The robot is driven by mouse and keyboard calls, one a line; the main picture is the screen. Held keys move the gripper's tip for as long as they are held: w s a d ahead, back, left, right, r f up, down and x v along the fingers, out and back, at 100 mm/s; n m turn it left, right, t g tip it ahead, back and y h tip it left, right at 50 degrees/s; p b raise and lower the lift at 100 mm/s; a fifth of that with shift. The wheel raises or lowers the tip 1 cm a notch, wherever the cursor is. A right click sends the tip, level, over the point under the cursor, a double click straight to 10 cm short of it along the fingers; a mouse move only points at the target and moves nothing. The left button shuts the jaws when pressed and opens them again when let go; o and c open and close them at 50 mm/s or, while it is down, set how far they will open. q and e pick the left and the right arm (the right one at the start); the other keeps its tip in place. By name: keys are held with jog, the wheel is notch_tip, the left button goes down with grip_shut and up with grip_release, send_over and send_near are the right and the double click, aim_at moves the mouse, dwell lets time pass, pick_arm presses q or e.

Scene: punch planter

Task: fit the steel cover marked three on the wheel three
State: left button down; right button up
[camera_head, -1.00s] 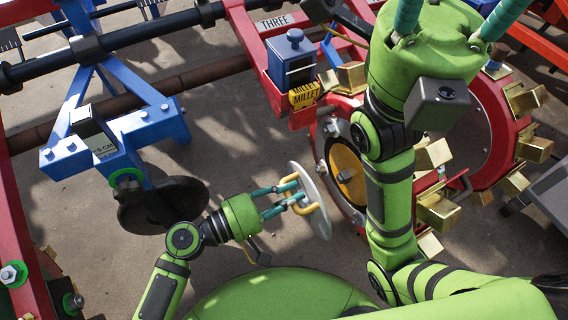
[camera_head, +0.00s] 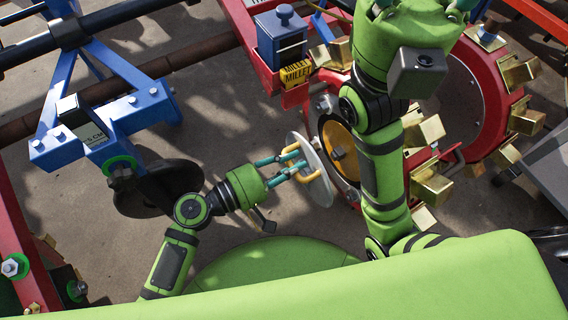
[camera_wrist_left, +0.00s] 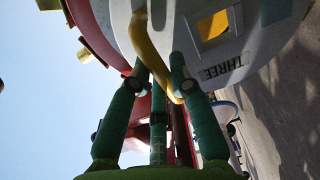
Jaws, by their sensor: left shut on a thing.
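The steel cover (camera_head: 319,168) is a pale grey disc with yellow handles, held on edge left of a red wheel. In the left wrist view the cover (camera_wrist_left: 249,72) bears the label THREE and a square window showing yellow. My left gripper (camera_head: 297,164) is shut on its yellow handle. The red wheel (camera_head: 478,112) has gold cups and a yellow hub plate (camera_head: 341,146) facing the cover. The cover overlaps the wheel's lower left edge in view; I cannot tell if they touch. My right gripper (camera_head: 405,22) is at the top edge, its fingertips cut off.
A blue hopper (camera_head: 283,40) with a yellow MILLET tag (camera_head: 296,75) stands above the wheel. A blue bracket (camera_head: 130,110) and a dark disc (camera_head: 158,190) are at the left. A grey box (camera_head: 545,170) is at the right. Bare ground lies between.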

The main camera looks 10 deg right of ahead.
aim_at(308, 156)
pick_arm(q)
jog(key=shift+r+x, duration=0.1)
jog(key=shift+x, duration=0.9)
jog(key=shift+r+x, duration=0.15)
jog(key=shift+x, duration=0.85)
jog(key=shift+h+b, duration=0.3)
jog(key=shift+b, duration=0.7)
jog(key=shift+x, duration=2.65)
jog(key=c, duration=1.1)
grip_release()
jog(key=shift+r, duration=0.1)
jog(key=shift+o, duration=0.2)
jog(key=shift+f, duration=0.2)
jog(key=shift+a, duration=0.15)
